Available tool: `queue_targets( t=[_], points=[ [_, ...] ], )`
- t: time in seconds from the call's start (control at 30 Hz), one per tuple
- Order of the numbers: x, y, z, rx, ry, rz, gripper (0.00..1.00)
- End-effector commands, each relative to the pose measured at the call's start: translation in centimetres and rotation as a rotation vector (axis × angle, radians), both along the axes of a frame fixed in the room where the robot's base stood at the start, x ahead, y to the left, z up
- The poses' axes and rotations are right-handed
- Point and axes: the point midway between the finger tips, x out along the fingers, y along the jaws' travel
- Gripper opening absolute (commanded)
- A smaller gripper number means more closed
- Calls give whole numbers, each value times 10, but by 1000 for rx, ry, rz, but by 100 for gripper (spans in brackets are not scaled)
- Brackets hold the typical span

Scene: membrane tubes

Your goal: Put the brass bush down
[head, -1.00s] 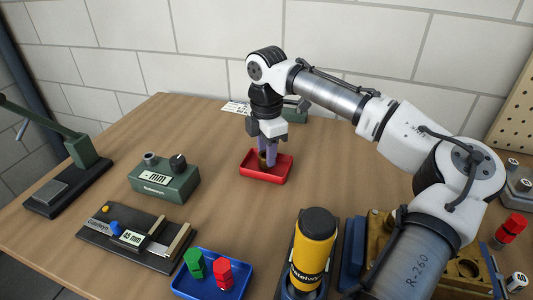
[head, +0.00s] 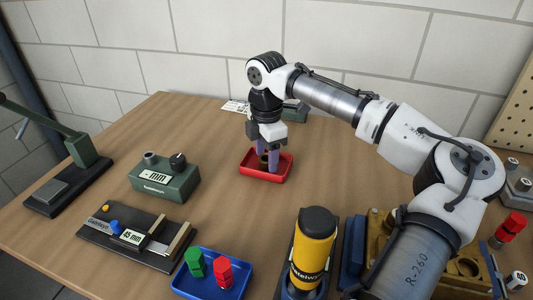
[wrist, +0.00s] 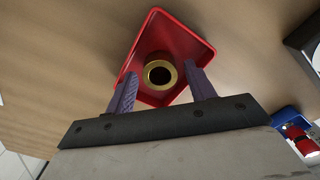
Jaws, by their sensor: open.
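The brass bush (wrist: 147,75) rests in the red tray (wrist: 187,36), its round bore showing in the wrist view. In the head view the bush (head: 264,159) is partly hidden between my fingers, inside the red tray (head: 272,177). My gripper (head: 268,162) is open, its purple fingers reaching down into the tray on either side of the bush. In the wrist view the fingers of my gripper (wrist: 162,88) stand apart, with gaps beside the bush.
A blue tray (head: 190,290) with green and red pieces is at the front. A green gauge box (head: 165,184) and a black measuring fixture (head: 105,240) stand left. A yellow cylinder (head: 313,245) stands front centre. Bare table surrounds the red tray.

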Motion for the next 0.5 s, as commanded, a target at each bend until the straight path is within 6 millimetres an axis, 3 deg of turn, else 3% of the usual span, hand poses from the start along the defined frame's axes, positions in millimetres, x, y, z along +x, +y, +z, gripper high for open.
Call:
queue_targets(
  t=[0.17,0.5],
  points=[
    [1,0,22,1,-3,-1,54],
    [1,0,95,1,0,1,54]
  ],
)
